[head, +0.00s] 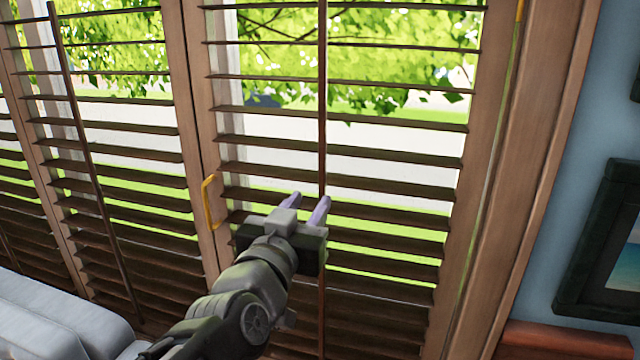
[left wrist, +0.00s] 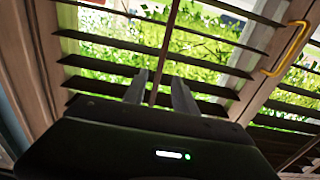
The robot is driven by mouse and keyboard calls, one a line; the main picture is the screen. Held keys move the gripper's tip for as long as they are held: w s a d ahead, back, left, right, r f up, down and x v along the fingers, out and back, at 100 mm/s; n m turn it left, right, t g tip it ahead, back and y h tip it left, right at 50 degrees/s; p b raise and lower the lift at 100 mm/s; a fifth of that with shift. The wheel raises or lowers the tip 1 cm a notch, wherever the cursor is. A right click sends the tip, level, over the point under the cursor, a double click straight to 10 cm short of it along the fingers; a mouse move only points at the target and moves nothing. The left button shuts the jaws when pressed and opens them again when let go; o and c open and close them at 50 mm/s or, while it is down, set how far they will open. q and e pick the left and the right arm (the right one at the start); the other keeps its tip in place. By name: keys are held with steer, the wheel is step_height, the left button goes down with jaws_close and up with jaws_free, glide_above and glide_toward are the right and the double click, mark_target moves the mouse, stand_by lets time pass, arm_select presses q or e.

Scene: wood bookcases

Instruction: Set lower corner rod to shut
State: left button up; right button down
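A dark wooden tilt rod (head: 322,110) runs upright down the middle of the right shutter panel; I take it as the corner rod. The slats (head: 345,150) stand open, with daylight and greenery between them. My left gripper (head: 308,205) is in front of the panel's lower half, fingers pointing at the slats. In the left wrist view the gripper (left wrist: 160,88) has its two fingers apart, and the rod (left wrist: 167,45) lines up with the gap between them. Whether the fingers reach around the rod or stop short of it, I cannot tell. My right gripper is not in view.
A yellow handle (head: 209,203) sits on the panel's left stile. Another shutter panel with its own rod (head: 80,150) is at left. A pale cushioned seat (head: 55,315) is lower left. A dark picture frame (head: 597,245) hangs on the blue wall at right.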

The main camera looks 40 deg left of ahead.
mark_target(322, 184)
arm_select(q)
steer(key=p+x, duration=0.2)
steer(key=x, duration=0.4)
steer(key=shift+w+a, duration=0.15)
steer(key=shift+w, duration=0.2)
jaws_close()
stand_by(1.1)
